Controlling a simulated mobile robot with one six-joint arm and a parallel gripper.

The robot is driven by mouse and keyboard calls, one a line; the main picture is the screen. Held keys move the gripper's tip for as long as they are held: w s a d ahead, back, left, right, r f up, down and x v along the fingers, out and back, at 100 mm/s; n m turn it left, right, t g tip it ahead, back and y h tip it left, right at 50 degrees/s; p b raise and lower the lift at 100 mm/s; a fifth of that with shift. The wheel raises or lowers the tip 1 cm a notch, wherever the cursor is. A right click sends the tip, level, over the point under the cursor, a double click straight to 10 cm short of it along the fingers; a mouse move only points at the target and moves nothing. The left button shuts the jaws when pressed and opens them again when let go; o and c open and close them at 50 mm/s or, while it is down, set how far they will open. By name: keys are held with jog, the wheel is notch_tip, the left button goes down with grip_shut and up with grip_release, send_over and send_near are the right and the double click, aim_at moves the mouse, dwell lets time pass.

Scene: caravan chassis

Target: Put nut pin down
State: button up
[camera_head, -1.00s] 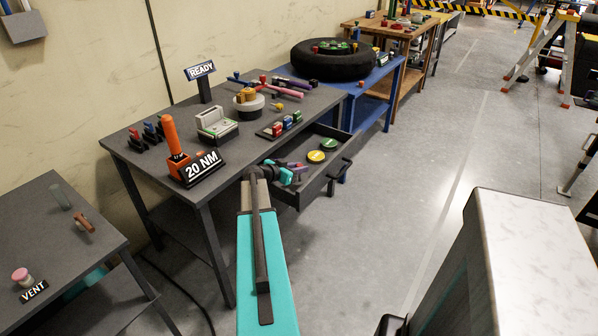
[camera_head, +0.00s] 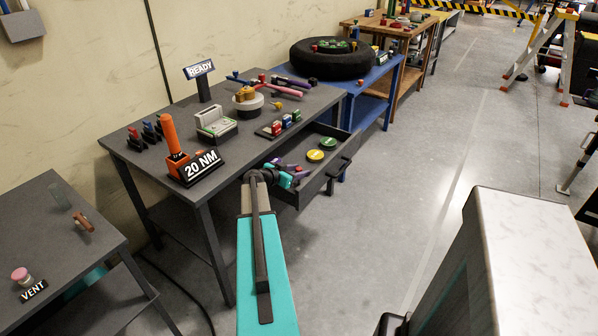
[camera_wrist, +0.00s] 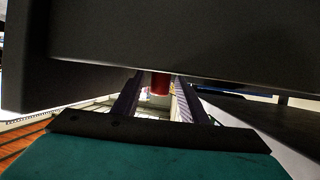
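My gripper (camera_head: 301,179) is at the open drawer (camera_head: 317,189) under the dark grey workbench, near its front left corner. In the wrist view, a short red cylinder (camera_wrist: 159,83) shows between the two fingertips of my gripper (camera_wrist: 158,91). It may be the nut pin. Its upper end is hidden behind a large dark panel. I cannot tell whether the fingers touch it. In the head view the gripper is too small to show what is between the fingers.
The drawer holds a yellow disc (camera_head: 315,155) and a green disc (camera_head: 328,143). The floor right of the drawer is clear.

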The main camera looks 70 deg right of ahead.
jog(key=shift+r, duration=0.15)
jog(key=b+v, duration=0.2)
jog(key=v, duration=1)
jog(key=shift+w, duration=0.1)
dwell(0.8)
jog(key=w+a+f+n+t+y, duration=0.15)
jog(key=w+a+f+n, duration=0.25)
jog(key=a+f, duration=0.65)
jog(key=w+a+f+n+y, duration=0.35)
jog(key=a+f, duration=0.45)
jog(key=a, duration=0.5)
jog(key=w+a+f+n+t+y, duration=0.1)
jog(key=w+a+f+n+y, duration=0.2)
jog(key=a+f, duration=0.7)
jog(key=s+a+f+n+g+y, duration=0.1)
jog(key=s+a+f+n, duration=0.2)
jog(key=a, duration=0.8)
jog(key=s+a+f+n+g+y, duration=0.1)
jog(key=s+a+n, duration=0.4)
jog(key=a, duration=0.7)
jog(key=s+a+f+n+g+y, duration=0.1)
jog(key=s+a+f+n, duration=0.3)
jog(key=a, duration=0.8)
notch_tip(320, 180, down, 2)
jog(key=shift+s+f+y, duration=0.1)
jog(key=shift+s+y, duration=0.6)
jog(key=shift+s, duration=0.45)
